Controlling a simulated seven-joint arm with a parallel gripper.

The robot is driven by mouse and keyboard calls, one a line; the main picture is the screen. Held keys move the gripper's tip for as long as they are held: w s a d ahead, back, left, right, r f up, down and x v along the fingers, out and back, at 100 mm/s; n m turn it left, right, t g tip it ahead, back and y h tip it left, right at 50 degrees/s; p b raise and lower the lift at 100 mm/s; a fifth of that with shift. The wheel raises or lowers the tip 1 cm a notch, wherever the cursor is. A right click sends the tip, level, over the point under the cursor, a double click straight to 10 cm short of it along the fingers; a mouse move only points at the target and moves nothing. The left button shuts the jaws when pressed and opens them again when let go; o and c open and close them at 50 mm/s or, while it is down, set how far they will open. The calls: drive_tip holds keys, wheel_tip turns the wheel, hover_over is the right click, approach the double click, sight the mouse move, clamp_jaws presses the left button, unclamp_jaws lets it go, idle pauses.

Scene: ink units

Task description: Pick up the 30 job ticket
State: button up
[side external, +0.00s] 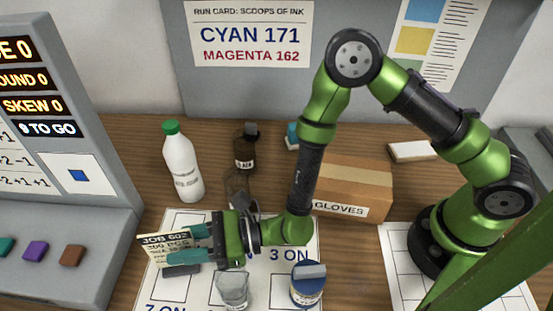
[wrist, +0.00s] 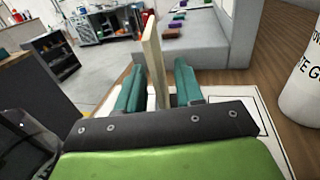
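A cream job ticket (side external: 160,243) with printing that seems to read "JOB 602" and "300 PCS" stands at the left of the white mat. It also shows edge-on in the wrist view (wrist: 155,62) as a thin upright card. My gripper (side external: 178,246) is low and reaches left, its teal fingers around the ticket. In the wrist view one finger of my gripper (wrist: 159,88) is on each side of the card, with a gap visible on both sides. The fingers look open.
The marked white mat (side external: 180,220) lies below. A white bottle (side external: 182,165), brown bottle (side external: 245,150) and gloves box (side external: 345,185) are behind. A grey console (side external: 60,230) stands left.

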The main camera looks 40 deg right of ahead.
drive_tip(key=shift+x, duration=1.15)
clamp_jaws()
drive_tip(key=shift+r, duration=0.15)
